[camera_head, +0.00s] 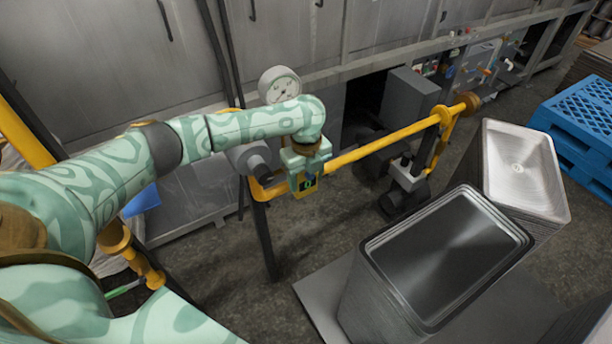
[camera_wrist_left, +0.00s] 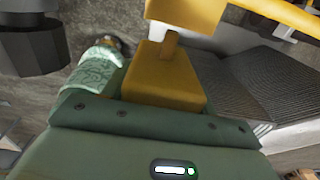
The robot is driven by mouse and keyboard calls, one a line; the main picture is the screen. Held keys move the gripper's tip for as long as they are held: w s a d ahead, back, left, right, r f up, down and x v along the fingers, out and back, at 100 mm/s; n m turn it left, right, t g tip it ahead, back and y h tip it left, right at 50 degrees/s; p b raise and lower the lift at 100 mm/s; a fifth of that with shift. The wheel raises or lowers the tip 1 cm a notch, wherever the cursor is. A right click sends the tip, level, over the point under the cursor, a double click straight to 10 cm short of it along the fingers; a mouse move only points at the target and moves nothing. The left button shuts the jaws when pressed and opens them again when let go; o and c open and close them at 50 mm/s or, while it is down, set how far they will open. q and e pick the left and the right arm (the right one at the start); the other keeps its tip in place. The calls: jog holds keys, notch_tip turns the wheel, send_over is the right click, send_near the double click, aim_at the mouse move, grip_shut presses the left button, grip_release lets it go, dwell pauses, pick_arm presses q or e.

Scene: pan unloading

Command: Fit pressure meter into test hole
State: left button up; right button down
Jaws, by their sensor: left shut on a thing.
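A round white pressure meter (camera_head: 280,85) stands behind my left forearm in the head view, and its lower part is hidden by the arm. My left gripper (camera_head: 304,186) points down at the left end of a yellow pipe (camera_head: 390,138). It is shut on a yellow part (camera_wrist_left: 165,72) that shows in the wrist view; I cannot tell exactly what this part is. A grey round fitting (camera_head: 250,157) sits just left of the gripper. I cannot make out a test hole. My right gripper is not in view.
Two stacks of metal pans, a near one (camera_head: 350,290) and a far one (camera_head: 486,160), stand at the right. Blue pallets (camera_head: 580,112) lie beyond them. Grey metal cabinets (camera_head: 290,35) line the back. Some concrete floor (camera_head: 330,222) is clear below the pipe.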

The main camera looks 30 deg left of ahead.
pick_arm(q)
jog(key=shift+w+a+b, duration=0.15)
jog(key=shift+w+a, duration=0.3)
jog(key=shift+a, duration=0.3)
jog(key=shift+w+a+b, duration=0.15)
jog(key=shift+w+a, duration=0.25)
jog(key=shift+a, duration=0.3)
dwell(1.2)
jog(key=o, duration=1.1)
